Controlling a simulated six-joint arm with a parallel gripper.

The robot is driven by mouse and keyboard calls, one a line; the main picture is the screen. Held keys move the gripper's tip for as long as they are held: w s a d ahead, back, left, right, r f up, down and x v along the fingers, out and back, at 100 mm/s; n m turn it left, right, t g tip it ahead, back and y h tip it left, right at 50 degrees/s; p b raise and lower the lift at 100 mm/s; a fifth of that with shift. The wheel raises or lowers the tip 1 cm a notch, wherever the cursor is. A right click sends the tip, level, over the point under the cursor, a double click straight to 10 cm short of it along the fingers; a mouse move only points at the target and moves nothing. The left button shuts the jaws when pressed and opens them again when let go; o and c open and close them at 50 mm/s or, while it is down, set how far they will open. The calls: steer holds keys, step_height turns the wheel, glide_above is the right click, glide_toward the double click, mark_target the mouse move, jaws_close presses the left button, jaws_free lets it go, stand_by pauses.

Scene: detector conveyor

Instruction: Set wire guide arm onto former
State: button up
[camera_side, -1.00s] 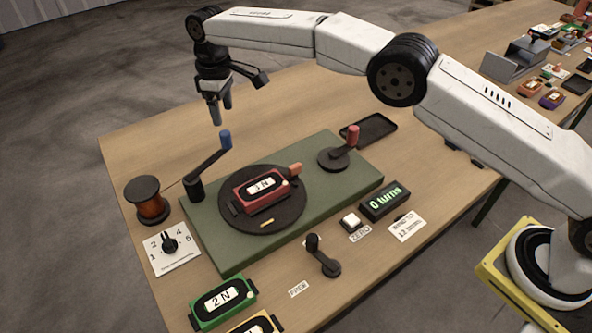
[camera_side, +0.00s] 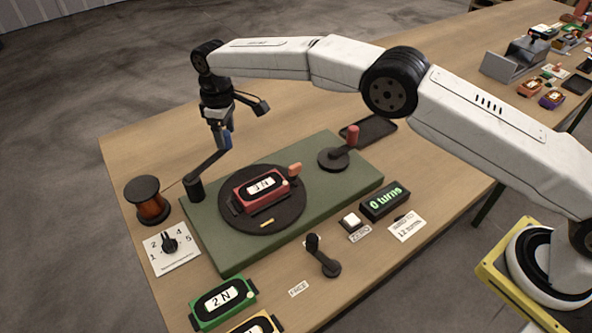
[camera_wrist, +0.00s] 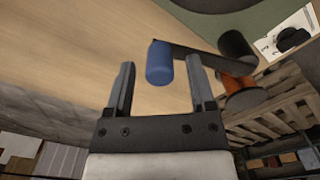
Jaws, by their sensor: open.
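The wire guide arm (camera_side: 207,166) is a dark lever on a black post at the left end of the green base, with a blue knob (camera_wrist: 159,63) at its free end. It points up and away from the former. The former (camera_side: 262,187), a red frame labelled "1 N", sits on the dark round turntable (camera_side: 288,213). My gripper (camera_side: 222,141) is lowered at the blue knob. In the wrist view my open gripper (camera_wrist: 159,85) has one finger on each side of the knob, with gaps visible. The jaws partly hide the knob in the side view.
The green base (camera_side: 325,202) also carries a crank with a red handle (camera_side: 352,137). A copper wire spool (camera_side: 150,201) and a dial card (camera_side: 172,250) stand left. A "0 turns" display (camera_side: 385,202), white button (camera_side: 350,220), black lever (camera_side: 322,257) and green former (camera_side: 222,303) lie in front.

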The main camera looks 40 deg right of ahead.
steer(key=shift+f, duration=0.85)
jaws_close()
steer(key=shift+r, duration=0.1)
stand_by(0.8)
